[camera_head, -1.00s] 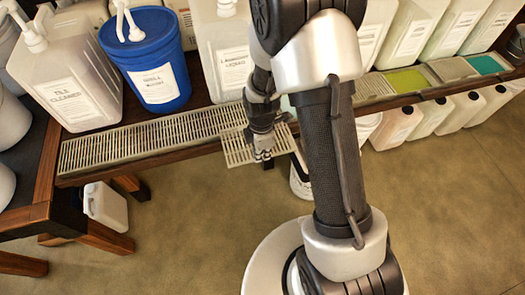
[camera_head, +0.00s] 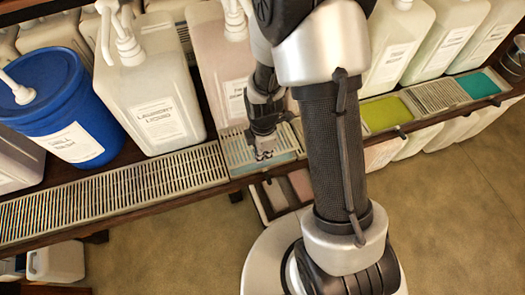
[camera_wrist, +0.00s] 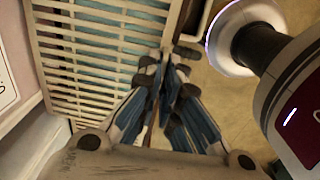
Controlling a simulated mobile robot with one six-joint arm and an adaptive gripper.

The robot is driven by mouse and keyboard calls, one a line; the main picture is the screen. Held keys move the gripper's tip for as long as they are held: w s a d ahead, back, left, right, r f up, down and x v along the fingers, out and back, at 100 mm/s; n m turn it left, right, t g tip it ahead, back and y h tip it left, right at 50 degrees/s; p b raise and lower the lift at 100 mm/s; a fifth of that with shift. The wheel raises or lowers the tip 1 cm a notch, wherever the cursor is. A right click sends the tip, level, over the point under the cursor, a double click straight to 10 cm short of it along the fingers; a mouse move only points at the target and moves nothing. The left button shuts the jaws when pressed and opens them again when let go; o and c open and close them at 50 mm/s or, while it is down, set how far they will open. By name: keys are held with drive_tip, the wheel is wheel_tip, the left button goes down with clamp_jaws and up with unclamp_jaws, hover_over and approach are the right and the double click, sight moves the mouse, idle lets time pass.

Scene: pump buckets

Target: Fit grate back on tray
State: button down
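The grate (camera_head: 238,152) is a small cream slatted panel. It lies over a tray at the front edge of the shelf, below my arm. In the wrist view the grate (camera_wrist: 95,62) fills the upper left, and the tray's pale blue inside shows through its slots. My gripper (camera_head: 264,155) is at the grate's front edge. In the wrist view the fingertips of my gripper (camera_wrist: 165,62) are nearly together on that edge. The fingers hide part of the edge, and I cannot tell whether the grate lies fully flat on the tray.
A long slatted grate (camera_head: 120,190) runs to the left. A laundry liquid jug (camera_head: 150,95), a blue bucket (camera_head: 65,125) and a pink jug (camera_head: 220,60) stand close behind. Open green (camera_head: 385,113) and teal (camera_head: 477,85) trays lie to the right.

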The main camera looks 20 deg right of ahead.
drive_tip(key=shift+s+a+f+b, duration=0.1)
drive_tip(key=shift+a+f+b, duration=0.1)
drive_tip(key=shift+f+b, duration=0.25)
drive_tip(key=shift+f, duration=0.1)
drive_tip(key=shift+d+f, duration=0.1)
drive_tip(key=shift+f+b, duration=0.85)
drive_tip(key=shift+f, duration=0.25)
drive_tip(key=shift+f, duration=0.15)
drive_tip(key=shift+f+b, duration=0.7)
drive_tip(key=shift+f, duration=0.2)
idle(0.4)
